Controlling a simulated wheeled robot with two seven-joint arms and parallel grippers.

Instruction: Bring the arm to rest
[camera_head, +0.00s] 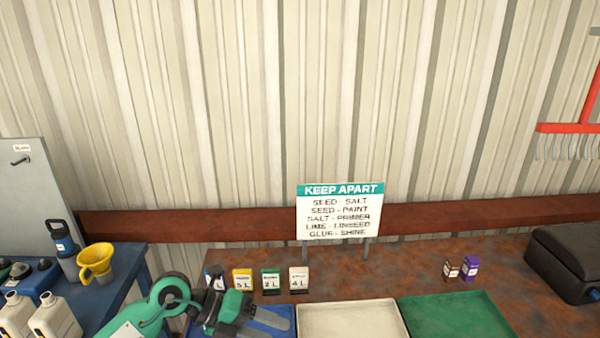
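My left arm comes in at the bottom left, with green and dark links. My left gripper (268,323) is low over the blue tray (286,333) at the left end of the rusty bench. Its two dark fingers point right and stand apart, with nothing seen between them. The arm hides much of the blue tray. My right gripper is not in view.
Several label cards stand behind the trays, one yellow (242,279). A cream tray (350,320) and green tray (458,318) look empty. Left, a blue table holds a yellow funnel (95,260) and jugs.

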